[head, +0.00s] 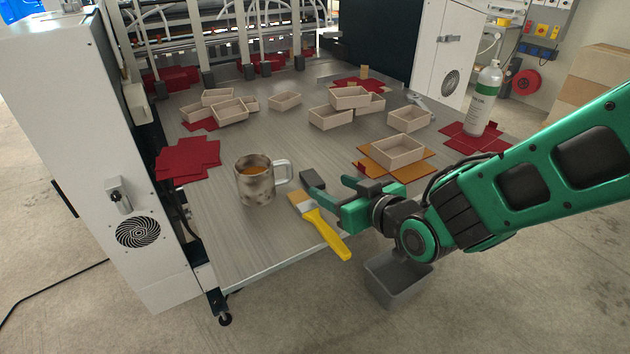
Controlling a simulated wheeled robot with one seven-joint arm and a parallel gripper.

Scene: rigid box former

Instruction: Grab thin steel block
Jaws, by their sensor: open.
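My gripper (334,190) is low over the front right part of the table, its jaws open and pointing left. A dark grey block-like piece (312,181) shows at its left end, and another dark grey piece (368,188) shows between the green parts. I cannot tell whether either one is the thin steel block or part of my gripper. No other thing in view can be clearly made out as that block. My arm comes in from the right and hides some of the table edge.
A stained mug (255,182) stands left of my gripper. A yellow-handled brush (322,226) lies just below it, over the front edge. A grey bin (392,284) is below the edge.

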